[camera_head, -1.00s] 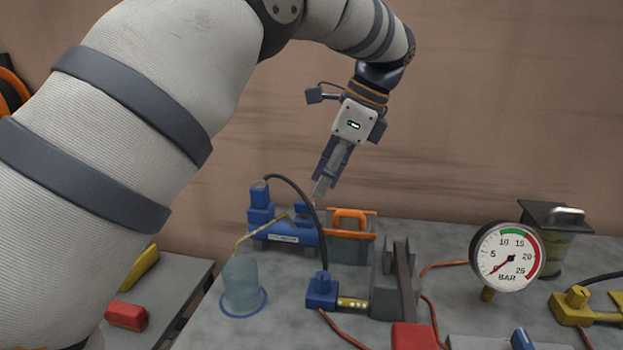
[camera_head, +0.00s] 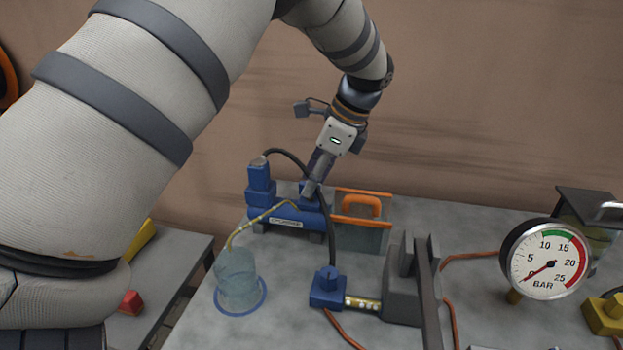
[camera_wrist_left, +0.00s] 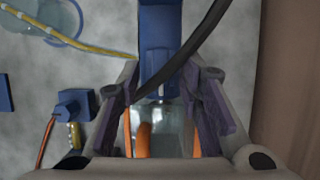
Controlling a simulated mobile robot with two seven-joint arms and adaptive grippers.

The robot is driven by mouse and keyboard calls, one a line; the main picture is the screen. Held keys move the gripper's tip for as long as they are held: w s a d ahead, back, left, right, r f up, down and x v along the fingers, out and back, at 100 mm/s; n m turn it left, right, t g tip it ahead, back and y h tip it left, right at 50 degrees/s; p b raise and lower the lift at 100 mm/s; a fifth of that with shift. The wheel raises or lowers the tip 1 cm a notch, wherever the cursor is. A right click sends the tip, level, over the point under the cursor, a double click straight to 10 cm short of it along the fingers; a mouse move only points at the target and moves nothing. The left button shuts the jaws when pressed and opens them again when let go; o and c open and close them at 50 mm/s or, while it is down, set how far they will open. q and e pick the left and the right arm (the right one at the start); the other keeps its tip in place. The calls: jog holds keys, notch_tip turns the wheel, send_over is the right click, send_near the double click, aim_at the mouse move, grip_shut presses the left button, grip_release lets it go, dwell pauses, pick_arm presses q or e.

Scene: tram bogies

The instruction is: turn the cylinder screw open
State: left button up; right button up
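A blue pump-like unit (camera_head: 288,214) with a label and a raised blue block (camera_head: 261,185) stands at the back of the grey table. My left gripper (camera_head: 309,190) points down at the right end of this unit, over a small blue part there. The left wrist view shows its purple fingers (camera_wrist_left: 160,98) apart, with a blue part (camera_wrist_left: 158,45) in line with the gap between them. A black hose crosses in front, and contact cannot be told. A smaller blue block (camera_head: 327,283) with a brass fitting stands nearer. Which part is the cylinder screw is unclear. My right gripper is not in view.
A clear jar (camera_head: 237,279) with a yellow tube stands front left. An orange-handled box (camera_head: 361,233) is close right of the gripper. A grey bracket (camera_head: 405,295) and a pressure gauge (camera_head: 546,259), needle near 0, stand farther right. The black hose (camera_head: 326,215) runs beside the gripper.

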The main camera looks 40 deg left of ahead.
pick_arm(q)
jog(key=shift+a+f, duration=0.15)
jog(key=shift+f, duration=0.25)
grip_shut()
